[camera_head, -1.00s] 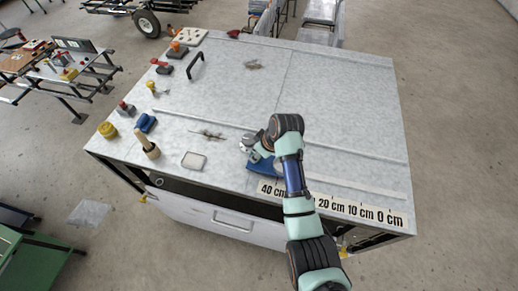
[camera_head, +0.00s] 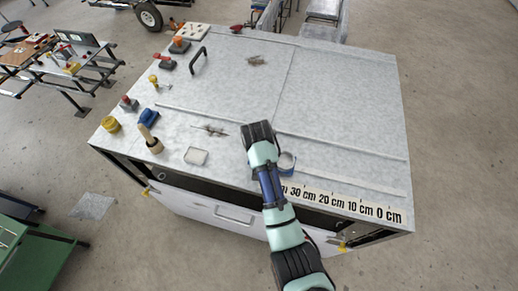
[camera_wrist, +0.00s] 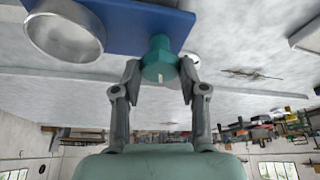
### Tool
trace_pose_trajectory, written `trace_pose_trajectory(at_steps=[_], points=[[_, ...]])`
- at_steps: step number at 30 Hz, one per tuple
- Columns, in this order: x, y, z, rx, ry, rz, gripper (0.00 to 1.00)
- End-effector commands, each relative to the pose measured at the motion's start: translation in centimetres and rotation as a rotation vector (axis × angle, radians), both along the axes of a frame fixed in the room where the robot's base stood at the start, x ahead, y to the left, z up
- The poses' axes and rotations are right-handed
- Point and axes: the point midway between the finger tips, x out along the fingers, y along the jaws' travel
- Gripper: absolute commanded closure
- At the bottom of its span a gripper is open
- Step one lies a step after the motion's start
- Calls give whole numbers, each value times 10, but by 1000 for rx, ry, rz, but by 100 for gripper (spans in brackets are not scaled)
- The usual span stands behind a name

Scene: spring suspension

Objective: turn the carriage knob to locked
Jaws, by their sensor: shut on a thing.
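The carriage is a blue plate (camera_wrist: 140,22) with a metal ring (camera_wrist: 65,35) at its left in the wrist view. The teal knob (camera_wrist: 160,58) stands at the plate's edge beside the ring and has a small pale mark on its face. My gripper (camera_wrist: 161,78) is shut on the knob, with one finger on each side. In the head view my arm hides the knob, the fingers and much of the plate. The carriage's ring (camera_head: 287,161) shows just right of my arm. I cannot read a locked or unlocked label.
A scale strip (camera_head: 350,206) runs along the table's front right. A small white tray (camera_head: 196,156), a wooden-handled tool (camera_head: 151,141), a blue block (camera_head: 149,116) and a yellow knob (camera_head: 111,124) lie to the left. The right table top (camera_head: 350,100) is mostly clear.

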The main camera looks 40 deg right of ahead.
Motion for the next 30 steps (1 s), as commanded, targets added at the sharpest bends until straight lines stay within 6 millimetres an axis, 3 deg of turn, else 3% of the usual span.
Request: trace_pose_trajectory(at_steps=[12, 30], points=[[2, 2, 1, 1, -1, -227, 92], [2, 1, 0, 1, -1, -274, 92]])
